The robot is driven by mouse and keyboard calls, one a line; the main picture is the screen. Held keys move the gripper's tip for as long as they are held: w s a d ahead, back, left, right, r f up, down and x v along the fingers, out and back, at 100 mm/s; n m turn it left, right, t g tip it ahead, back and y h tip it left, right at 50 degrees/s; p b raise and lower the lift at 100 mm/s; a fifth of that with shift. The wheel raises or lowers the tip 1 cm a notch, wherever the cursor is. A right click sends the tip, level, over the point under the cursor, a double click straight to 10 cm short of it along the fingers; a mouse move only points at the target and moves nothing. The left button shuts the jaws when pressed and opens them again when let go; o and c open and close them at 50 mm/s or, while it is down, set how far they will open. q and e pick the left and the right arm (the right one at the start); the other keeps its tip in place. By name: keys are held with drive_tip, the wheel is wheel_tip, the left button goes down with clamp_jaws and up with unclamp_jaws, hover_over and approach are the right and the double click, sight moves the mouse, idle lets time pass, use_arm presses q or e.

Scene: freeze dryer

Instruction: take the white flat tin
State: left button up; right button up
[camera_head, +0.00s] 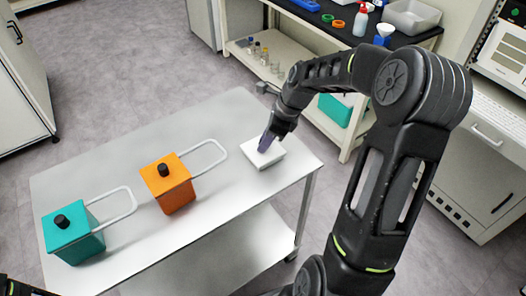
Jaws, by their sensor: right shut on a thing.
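The white flat tin (256,158) is at the right end of the metal table (115,158). It looks like a low square box. My right gripper (266,143) points down at the tin and is shut on its upper edge. The gripper covers part of the tin's top, and I cannot tell whether the tin touches the table. Of my left arm only a small dark part shows at the bottom left corner; the left gripper does not show.
An orange box (175,194) and a teal box (75,241), each with a black knob and a pale loop handle, stand left of the tin. A black-topped bench (320,22) with bottles and bins is behind. The table's far left part is clear.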

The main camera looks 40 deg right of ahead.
clamp_jaws()
drive_tip(key=shift+r, duration=0.1)
idle(0.3)
wheel_tip(320, 180, up, 10)
idle(0.4)
idle(0.5)
